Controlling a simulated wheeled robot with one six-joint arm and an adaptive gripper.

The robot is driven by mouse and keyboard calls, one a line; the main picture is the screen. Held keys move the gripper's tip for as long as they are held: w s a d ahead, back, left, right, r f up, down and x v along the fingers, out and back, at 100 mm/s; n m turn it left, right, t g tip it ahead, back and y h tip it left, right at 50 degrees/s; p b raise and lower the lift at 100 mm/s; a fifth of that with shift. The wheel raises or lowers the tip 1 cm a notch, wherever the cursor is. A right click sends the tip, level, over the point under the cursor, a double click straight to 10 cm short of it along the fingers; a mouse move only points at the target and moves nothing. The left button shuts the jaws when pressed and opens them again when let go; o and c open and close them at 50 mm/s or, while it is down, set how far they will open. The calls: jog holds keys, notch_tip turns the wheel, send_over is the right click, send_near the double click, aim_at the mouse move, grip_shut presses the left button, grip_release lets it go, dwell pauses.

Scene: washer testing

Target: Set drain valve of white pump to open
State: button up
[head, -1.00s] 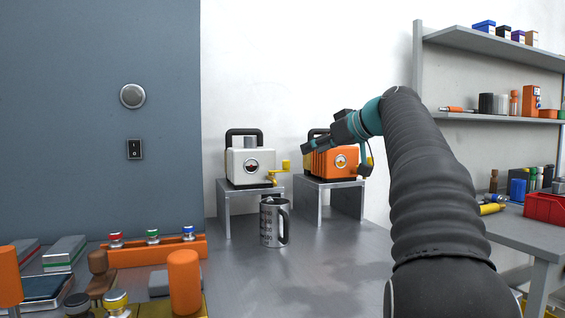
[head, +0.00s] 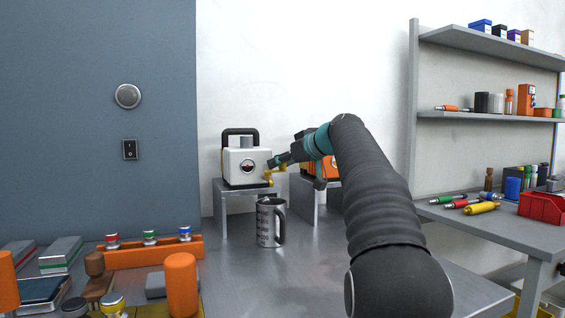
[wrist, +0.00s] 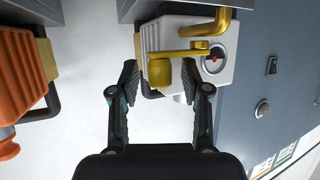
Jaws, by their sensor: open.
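The white pump (head: 240,168) stands on a metal stand in the head view, with a black handle on top and a round gauge on its front. It also shows in the wrist view (wrist: 228,75). Its yellow drain valve (head: 269,176) sticks out at the lower right side. In the wrist view the yellow valve handle (wrist: 159,73) lies ahead, between the fingertips in the picture. My gripper (head: 272,162) is open, with its fingers (wrist: 158,82) spread around the line to the handle. No contact is visible, and the exact gap cannot be told.
The orange pump (wrist: 18,72) stands to the right in the head view, mostly hidden behind my arm. A metal mug (head: 268,222) stands in front of the white pump's stand. An orange holder with coloured buttons (head: 155,252) lies at left. Shelves stand at right.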

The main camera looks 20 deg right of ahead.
grip_shut()
